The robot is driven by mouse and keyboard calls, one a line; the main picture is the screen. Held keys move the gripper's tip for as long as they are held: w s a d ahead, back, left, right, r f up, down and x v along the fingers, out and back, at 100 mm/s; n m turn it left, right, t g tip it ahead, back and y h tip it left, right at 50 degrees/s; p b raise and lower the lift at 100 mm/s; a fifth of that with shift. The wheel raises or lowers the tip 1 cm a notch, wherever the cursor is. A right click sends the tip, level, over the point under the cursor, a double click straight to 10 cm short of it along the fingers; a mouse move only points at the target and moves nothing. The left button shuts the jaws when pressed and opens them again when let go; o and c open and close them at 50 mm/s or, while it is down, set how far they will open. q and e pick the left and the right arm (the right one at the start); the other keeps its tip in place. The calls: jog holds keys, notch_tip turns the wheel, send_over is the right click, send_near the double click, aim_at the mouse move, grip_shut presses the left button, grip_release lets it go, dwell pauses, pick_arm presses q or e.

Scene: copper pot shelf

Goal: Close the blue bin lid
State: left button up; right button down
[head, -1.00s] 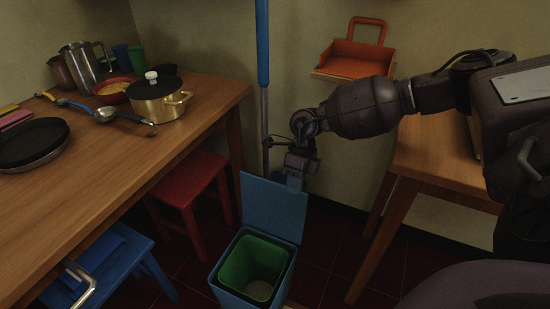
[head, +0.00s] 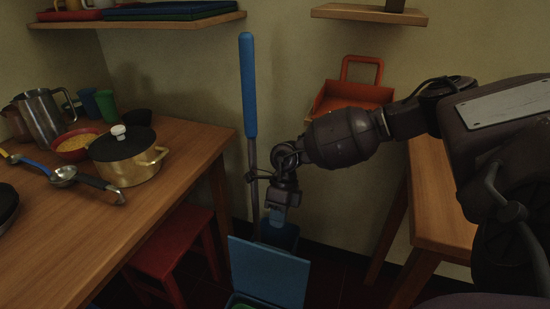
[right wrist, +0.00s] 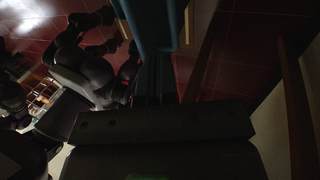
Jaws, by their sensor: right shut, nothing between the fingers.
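The blue bin lid (head: 268,272) stands upright, open, at the bottom of the head view. Only a strip of the bin with its green inside (head: 243,304) shows below it; the rest is cut off by the frame. My right gripper (head: 277,217) is shut and empty, pointing down above the lid's top edge in the picture, with a visible gap between them. In the dark right wrist view, the gripper's fingers (right wrist: 155,90) point towards a blue surface (right wrist: 155,25), probably the lid or bin. My left gripper is not in view.
A blue-handled pole (head: 248,90) stands just left of my right gripper, close to it. A dark blue container (head: 286,236) is behind the lid. A wooden table with a brass pot (head: 128,165) and a red stool (head: 165,262) are left; another wooden table (head: 440,205) is right.

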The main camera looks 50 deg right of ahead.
jog(key=b, duration=0.2)
send_near(269, 272)
notch_tip(269, 272, down, 3)
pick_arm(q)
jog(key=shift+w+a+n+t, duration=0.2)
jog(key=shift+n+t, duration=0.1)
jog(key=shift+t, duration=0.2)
pick_arm(e)
jog(key=shift+a, duration=0.25)
jog(key=shift+a+r, duration=0.1)
